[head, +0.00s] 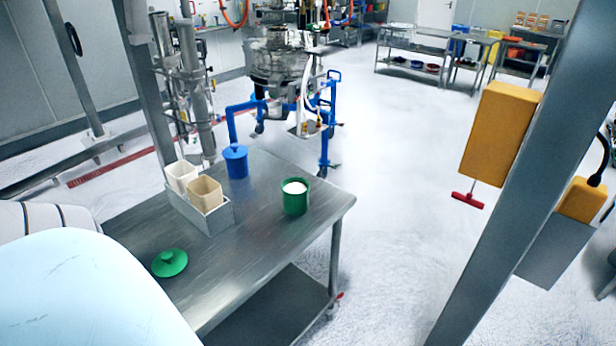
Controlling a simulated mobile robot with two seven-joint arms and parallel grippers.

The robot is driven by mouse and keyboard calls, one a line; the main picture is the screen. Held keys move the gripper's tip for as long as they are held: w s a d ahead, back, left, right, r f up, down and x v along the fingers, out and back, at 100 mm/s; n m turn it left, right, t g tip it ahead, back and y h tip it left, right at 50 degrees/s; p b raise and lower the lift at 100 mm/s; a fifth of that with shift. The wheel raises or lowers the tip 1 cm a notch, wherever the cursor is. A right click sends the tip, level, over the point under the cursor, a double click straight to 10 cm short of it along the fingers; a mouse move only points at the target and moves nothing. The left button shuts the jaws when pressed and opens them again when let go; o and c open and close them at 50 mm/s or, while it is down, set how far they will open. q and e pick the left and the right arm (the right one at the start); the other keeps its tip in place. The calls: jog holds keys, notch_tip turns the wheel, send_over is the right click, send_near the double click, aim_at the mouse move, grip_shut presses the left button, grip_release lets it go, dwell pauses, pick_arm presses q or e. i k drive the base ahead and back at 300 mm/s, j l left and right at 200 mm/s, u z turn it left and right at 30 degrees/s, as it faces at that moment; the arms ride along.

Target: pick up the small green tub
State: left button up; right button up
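The small green tub (295,199) stands upright and open near the right back part of the steel table (244,246). White powder shows inside it at the top. A green lid (169,263) with a knob lies on the table at the front left, apart from the tub. Neither of my grippers shows in the head view. Nothing touches the tub.
A blue lidded tub (235,162) stands at the table's back. A grey tray (207,215) with two cream containers sits at the left. A grey post (520,160) with an orange box (499,133) rises at right. Floor (385,230) right of the table is clear.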

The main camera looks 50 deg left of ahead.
aim_at(295, 190)
jog(key=l+u, duration=0.15)
jog(key=u, duration=0.2)
jog(key=l+u, duration=0.2)
jog(key=u, duration=0.15)
jog(key=l+u, duration=0.15)
jog(key=u, duration=0.9)
